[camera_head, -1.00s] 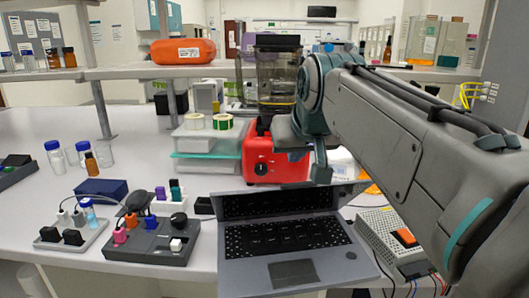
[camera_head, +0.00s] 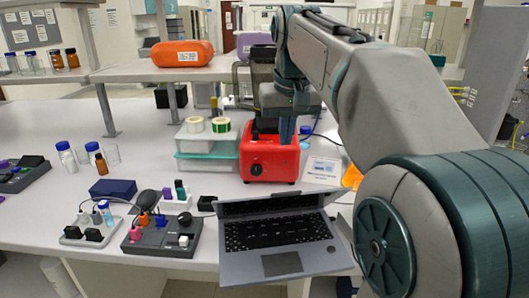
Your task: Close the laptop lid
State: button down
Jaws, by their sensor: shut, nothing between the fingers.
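The grey laptop (camera_head: 236,268) sits at the front edge of the bench, with its keyboard and touchpad facing up. Its lid (camera_head: 275,202) is open along the far side and shows as a narrow, foreshortened dark strip; its exact angle is hard to tell. My gripper (camera_head: 287,142) points down behind the laptop, in front of the upper part of the red device. It is shut and empty, and appears apart from the lid. My arm comes in from the right and covers the area beside the laptop.
The red device (camera_head: 268,160) stands behind the laptop, with stacked boxes (camera_head: 207,148) to its left. A dark block with knobs (camera_head: 165,238) lies close to the laptop's left. A small sign (camera_head: 322,170) stands behind right. A shelf (camera_head: 130,72) crosses above the bench.

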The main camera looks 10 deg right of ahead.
jog(key=w+r+g+p, duration=0.2)
jog(key=w+g+p, duration=0.2)
jog(key=s+f, duration=0.1)
jog(key=f, duration=0.3)
jog(key=s+f, duration=0.1)
jog(key=f, duration=0.3)
jog(key=s+f+b, duration=0.1)
jog(key=f, duration=0.3)
jog(key=shift+s+f, duration=0.4)
jog(key=shift+s, duration=0.15)
jog(key=shift+f, duration=0.15)
